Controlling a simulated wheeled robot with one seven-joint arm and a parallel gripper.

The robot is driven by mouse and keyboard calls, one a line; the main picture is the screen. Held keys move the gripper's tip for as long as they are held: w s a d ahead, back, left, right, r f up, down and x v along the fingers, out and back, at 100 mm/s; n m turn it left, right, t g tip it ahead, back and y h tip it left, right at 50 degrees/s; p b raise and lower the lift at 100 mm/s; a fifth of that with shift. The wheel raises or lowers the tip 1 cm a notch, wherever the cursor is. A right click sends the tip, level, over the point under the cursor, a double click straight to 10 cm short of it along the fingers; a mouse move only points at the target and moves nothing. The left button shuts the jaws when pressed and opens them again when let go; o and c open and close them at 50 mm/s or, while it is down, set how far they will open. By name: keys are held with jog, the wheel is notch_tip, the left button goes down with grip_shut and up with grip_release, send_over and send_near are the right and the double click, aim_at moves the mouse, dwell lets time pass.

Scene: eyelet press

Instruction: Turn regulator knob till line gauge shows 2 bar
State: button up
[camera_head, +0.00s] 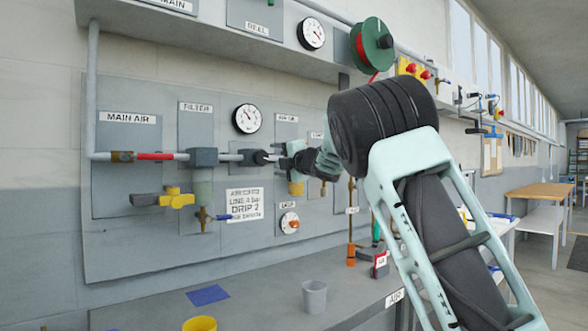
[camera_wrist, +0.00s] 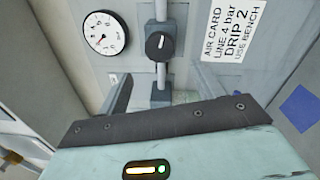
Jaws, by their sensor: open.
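The black regulator knob (camera_head: 261,157) sits on the horizontal pipe of the grey wall panel. In the wrist view the knob (camera_wrist: 160,46), with a pale mark on its face, lies between and beyond my fingers. The white round line gauge (camera_head: 247,118) is just above the knob, and it also shows in the wrist view (camera_wrist: 108,33); its needle is too small to read surely. My gripper (camera_wrist: 160,82) is open and empty, facing the knob. In the head view my gripper (camera_head: 277,159) is close to the knob's right; contact cannot be told.
An air card (camera_head: 245,204) hangs below; its line figure looks like 4 bar. A bench below holds a grey cup (camera_head: 314,296) and yellow cup (camera_head: 200,324). A hose reel (camera_head: 374,42) hangs above.

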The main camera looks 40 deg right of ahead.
jog(key=s+b, duration=0.1)
jog(key=s, duration=0.6)
jog(key=shift+s+d+f, duration=0.2)
jog(key=s+a+f+m+g+p, duration=0.2)
jog(key=a+f+m+g+p, duration=0.15)
jog(key=a+f+m, duration=0.7)
jog(key=s+a+f+g, duration=0.3)
jog(key=s+a+f, duration=0.2)
jog(key=a, duration=0.3)
jog(key=s+a+f+g, duration=0.3)
jog(key=s+a+f, duration=0.2)
jog(key=a, duration=0.4)
jog(key=s+a+f+m+g+p, duration=0.1)
jog(key=s+a+f+g, duration=0.1)
jog(key=s, duration=0.8)
jog(key=s+a+f+m+g+p, duration=0.1)
jog(key=s+a+f+g, duration=0.2)
jog(key=s, duration=0.7)
jog(key=s+a+f+m+g+p, duration=0.1)
jog(key=s+a+f+g, duration=0.2)
jog(key=s, duration=0.8)
jog(key=shift+f+g+p, duration=0.35)
jog(key=shift+f+g, duration=0.2)
jog(key=shift+f, duration=0.15)
